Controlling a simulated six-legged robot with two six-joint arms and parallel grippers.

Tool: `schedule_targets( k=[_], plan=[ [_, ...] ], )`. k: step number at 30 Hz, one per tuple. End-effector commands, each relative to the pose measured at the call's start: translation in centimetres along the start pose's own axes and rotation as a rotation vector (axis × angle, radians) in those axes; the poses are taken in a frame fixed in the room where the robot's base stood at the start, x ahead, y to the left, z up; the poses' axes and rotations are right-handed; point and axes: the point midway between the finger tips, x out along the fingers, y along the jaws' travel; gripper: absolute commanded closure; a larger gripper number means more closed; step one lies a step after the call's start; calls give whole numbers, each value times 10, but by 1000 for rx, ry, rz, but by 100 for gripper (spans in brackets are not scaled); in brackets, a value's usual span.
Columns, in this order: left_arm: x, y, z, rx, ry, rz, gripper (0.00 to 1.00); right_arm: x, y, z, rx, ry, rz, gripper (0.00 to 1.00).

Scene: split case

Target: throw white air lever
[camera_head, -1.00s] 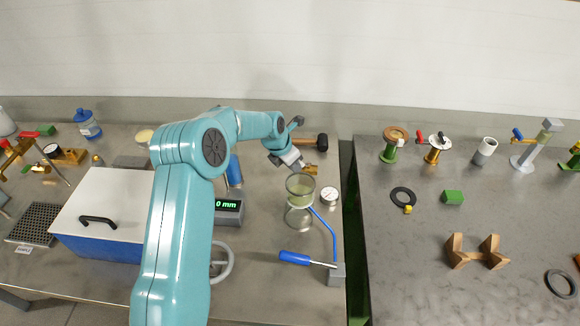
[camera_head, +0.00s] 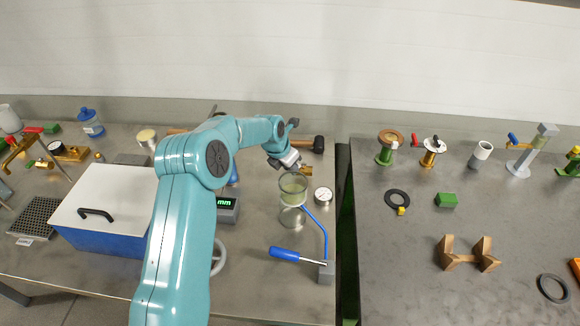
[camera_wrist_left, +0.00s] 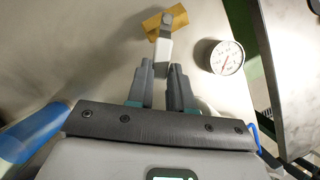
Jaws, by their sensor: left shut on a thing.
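The white lever (camera_wrist_left: 164,48) shows in the left wrist view, standing on a brass valve body (camera_wrist_left: 160,20). My left gripper (camera_wrist_left: 161,76) is shut on the lever's near end, between its two dark fingertips. In the head view my left gripper (camera_head: 290,163) is beside the small brass valve (camera_head: 306,170), behind the glass beaker. There the lever is too small and too hidden by the gripper to make out. My right gripper is in neither view.
A round gauge (camera_head: 323,195) stands right of the valve, and also shows in the wrist view (camera_wrist_left: 227,58). A glass beaker (camera_head: 292,205) and a blue-handled tool (camera_head: 285,254) are in front. A hammer (camera_head: 318,145) lies behind. A gap separates the right table (camera_head: 400,270).

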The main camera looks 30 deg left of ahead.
Motion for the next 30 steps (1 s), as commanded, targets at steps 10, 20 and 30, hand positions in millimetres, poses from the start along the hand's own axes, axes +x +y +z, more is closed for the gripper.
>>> schedule_targets(
  k=[10,20,30],
  plan=[
    [0,-1,-1,-2,0,1,53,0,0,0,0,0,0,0],
    [-2,-2,0,-2,-2,2,53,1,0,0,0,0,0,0],
    [-69,-1,-1,-2,-7,4,53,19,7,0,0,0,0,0]
  ],
)
